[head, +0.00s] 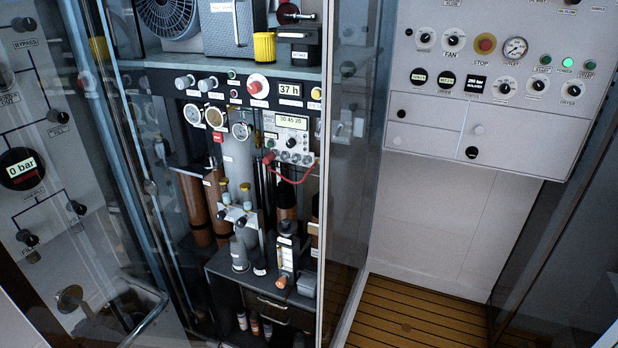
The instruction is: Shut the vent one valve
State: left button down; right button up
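No valve in the head view carries a label that I can read as vent one. A white panel (100,215) at the left edge bears several black valve knobs joined by black lines. One is the knob (24,24) above the label BYPASS. Another black knob (76,207) sits at the lower right of the lines, and one more (27,238) at the lower left. A round black gauge (22,168) there reads 0 bar. The small labels are mostly too tilted or blurred to read. Neither of my grippers is in view.
A glass-fronted cabinet (215,83) with gauges, cylinders and a fan stands in the middle. A grey control panel (430,100) with a red stop button (485,44) hangs at the upper right. Slatted wooden floor (420,318) lies clear below it.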

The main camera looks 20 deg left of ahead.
aim_at(183, 82)
jog(key=u, duration=1.25)
